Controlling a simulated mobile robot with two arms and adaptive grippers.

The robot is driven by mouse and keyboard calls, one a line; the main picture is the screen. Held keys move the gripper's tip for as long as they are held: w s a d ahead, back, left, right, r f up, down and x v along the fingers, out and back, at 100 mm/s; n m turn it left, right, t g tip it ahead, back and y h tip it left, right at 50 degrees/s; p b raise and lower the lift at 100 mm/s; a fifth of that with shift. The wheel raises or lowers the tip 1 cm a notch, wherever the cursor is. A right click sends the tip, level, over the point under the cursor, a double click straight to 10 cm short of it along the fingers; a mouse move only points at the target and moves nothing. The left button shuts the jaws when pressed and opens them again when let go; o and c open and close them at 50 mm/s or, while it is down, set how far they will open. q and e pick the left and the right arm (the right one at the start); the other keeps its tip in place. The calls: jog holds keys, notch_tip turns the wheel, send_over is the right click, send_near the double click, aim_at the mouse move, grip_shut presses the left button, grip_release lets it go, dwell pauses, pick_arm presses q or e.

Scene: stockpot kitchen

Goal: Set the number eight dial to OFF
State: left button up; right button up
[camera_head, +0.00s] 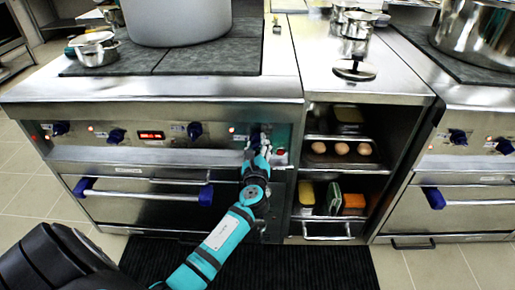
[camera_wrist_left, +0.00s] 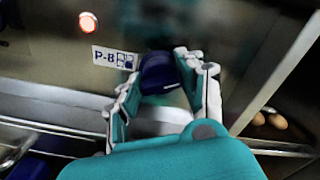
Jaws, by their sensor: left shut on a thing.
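The number eight dial (camera_wrist_left: 158,73) is a dark blue knob on the stove's steel front panel, beside a "P-8" label (camera_wrist_left: 115,57) in the left wrist view. A lit red lamp (camera_wrist_left: 88,22) glows above the label. My left gripper (camera_wrist_left: 160,85) has its two fingers on either side of the dial and is shut on it. In the head view my left gripper (camera_head: 257,150) reaches the right end of the panel and mostly covers the dial. The dial's exact angle cannot be read. My right gripper is not in view.
Other blue dials (camera_head: 194,131) and a red display (camera_head: 151,135) line the panel to the left. An oven handle (camera_head: 140,193) runs below. A large pot (camera_head: 178,22) stands on the stove top. Open shelves with eggs (camera_head: 341,149) are to the right.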

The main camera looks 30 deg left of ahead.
pick_arm(q)
jog(key=n+b, duration=0.1)
jog(key=n, duration=0.2)
jog(key=n+b, duration=0.1)
jog(key=n, duration=0.2)
jog(key=shift+f+n+b, duration=0.2)
jog(key=shift+n+b, duration=0.1)
jog(key=shift+b, duration=0.05)
jog(key=shift+n, duration=0.4)
jog(key=n+b, duration=0.1)
jog(key=n, duration=0.3)
jog(key=shift+b, duration=0.4)
jog(key=shift+r+n, duration=0.1)
jog(key=shift+n, duration=0.4)
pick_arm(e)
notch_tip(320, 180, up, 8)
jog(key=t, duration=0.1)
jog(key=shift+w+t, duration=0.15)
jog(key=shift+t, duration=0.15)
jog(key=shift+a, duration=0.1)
pick_arm(q)
jog(key=o, duration=1.1)
jog(key=shift+s, duration=0.1)
